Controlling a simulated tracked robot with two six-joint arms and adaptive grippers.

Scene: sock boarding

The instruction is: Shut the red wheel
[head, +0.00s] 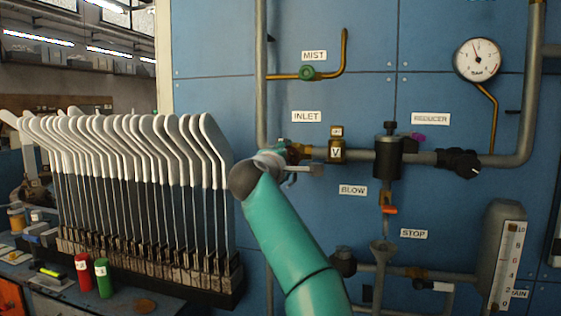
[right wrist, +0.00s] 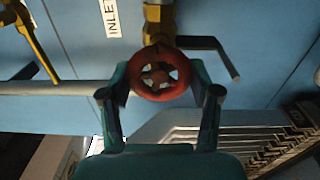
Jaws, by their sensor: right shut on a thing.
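The red wheel (right wrist: 160,92) is a round handwheel with open spokes on a brass valve (right wrist: 160,20) beside the INLET label. In the right wrist view it sits between the two teal fingers of my right gripper (right wrist: 160,78), which is shut on its rim from both sides. In the head view my right gripper (head: 283,158) is at the pipe just below the INLET label (head: 306,117). There my own wrist and fingers hide the wheel. My left gripper is in neither view.
A brass valve block (head: 337,148) and a black reducer (head: 388,158) sit on the pipe to the right. A green wheel (head: 307,73) is above, by MIST. A pressure gauge (head: 477,60) is at the upper right. A rack of white sock forms (head: 130,150) stands close on the left.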

